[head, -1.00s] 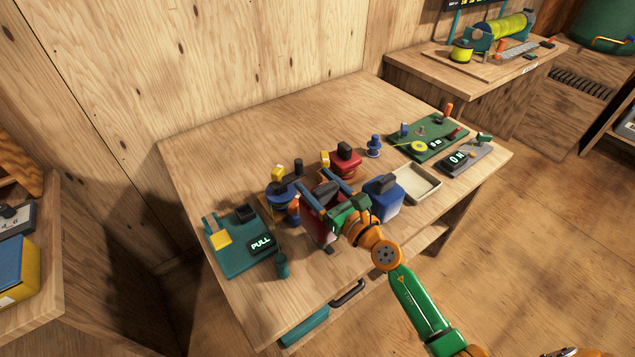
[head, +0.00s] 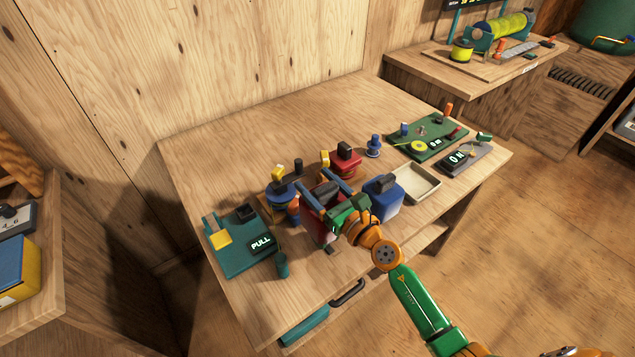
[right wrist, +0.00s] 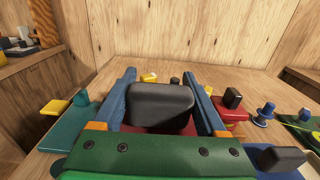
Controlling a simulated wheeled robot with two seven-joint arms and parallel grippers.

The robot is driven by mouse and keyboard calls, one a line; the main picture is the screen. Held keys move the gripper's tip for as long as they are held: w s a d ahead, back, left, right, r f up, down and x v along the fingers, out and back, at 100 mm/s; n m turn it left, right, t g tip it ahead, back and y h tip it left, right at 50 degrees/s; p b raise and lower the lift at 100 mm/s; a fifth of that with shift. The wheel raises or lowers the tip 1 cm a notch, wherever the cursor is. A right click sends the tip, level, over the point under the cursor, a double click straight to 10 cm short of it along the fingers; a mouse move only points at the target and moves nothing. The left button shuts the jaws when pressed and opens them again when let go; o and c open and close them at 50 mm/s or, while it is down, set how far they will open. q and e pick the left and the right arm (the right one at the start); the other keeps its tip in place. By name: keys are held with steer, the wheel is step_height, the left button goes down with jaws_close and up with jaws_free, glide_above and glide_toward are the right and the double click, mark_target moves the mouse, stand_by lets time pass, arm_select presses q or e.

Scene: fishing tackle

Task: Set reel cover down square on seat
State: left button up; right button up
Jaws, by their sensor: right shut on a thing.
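My right gripper (head: 325,193) is shut on the dark grip of a red block-like piece, taken as the reel cover (head: 318,229). In the right wrist view the dark grip (right wrist: 160,103) sits between the two blue fingers, and a strip of red shows below it. The piece is over the front middle of the workbench. The gripper and arm hide part of it. Its underside and the seat are hidden, so I cannot tell whether it touches or is square. My left gripper is not in view.
A blue block with a dark handle (head: 387,203) stands close right of the gripper. A red one (head: 345,165) is behind, and a blue round-topped piece (head: 281,192) is left. The PULL board (head: 236,250) is further left; a cream tray (head: 420,181) is right. The bench back (head: 270,125) is clear.

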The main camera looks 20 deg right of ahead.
steer(key=shift+f+b, duration=4.4)
steer(key=shift+f, duration=0.15)
steer(key=o, duration=1.3)
steer(key=v, duration=0.7)
steer(key=shift+s+b, duration=0.15)
steer(key=shift+b, duration=0.15)
steer(key=shift+r, duration=0.1)
